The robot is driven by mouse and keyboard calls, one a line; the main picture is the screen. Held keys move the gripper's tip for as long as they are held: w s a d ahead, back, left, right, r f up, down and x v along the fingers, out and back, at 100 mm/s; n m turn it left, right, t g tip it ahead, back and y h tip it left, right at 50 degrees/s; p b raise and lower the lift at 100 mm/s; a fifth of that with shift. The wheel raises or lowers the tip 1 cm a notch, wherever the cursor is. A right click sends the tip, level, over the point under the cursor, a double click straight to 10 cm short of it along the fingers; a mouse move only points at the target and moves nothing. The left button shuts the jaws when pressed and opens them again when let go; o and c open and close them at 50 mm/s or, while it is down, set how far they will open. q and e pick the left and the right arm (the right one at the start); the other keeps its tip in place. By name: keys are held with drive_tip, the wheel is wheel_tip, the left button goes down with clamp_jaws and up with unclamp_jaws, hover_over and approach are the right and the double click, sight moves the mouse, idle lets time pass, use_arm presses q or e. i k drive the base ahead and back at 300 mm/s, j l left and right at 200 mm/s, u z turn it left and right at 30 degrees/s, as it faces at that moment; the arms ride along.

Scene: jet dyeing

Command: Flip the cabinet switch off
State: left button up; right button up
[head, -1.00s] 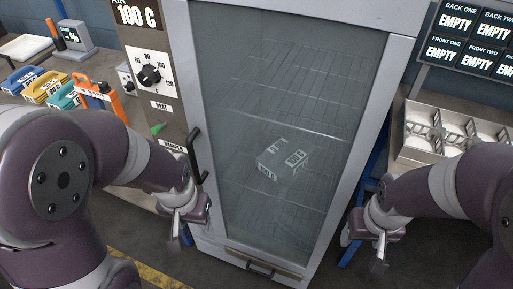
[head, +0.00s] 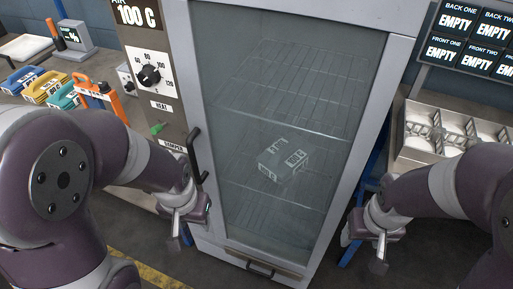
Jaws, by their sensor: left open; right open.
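The grey cabinet (head: 182,60) stands in the middle with its glass door (head: 290,110) closed. On its left front panel, a small green switch (head: 157,129) sits below the HEAT label (head: 161,106). I cannot clearly tell which way the switch points. My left gripper (head: 177,228) is open and empty, below and right of the switch, apart from it and near the door's lower left. My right gripper (head: 381,255) is open and empty, to the right of the cabinet.
A dial (head: 149,75) and a 100 C display (head: 138,15) are above the switch. A black door handle (head: 196,157) stands out at its right. A labelled box (head: 283,160) sits behind the glass.

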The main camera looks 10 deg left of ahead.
sight(156, 129)
drive_tip(key=k+j+u, duration=0.1)
drive_tip(key=u, duration=0.9)
drive_tip(key=j, duration=0.05)
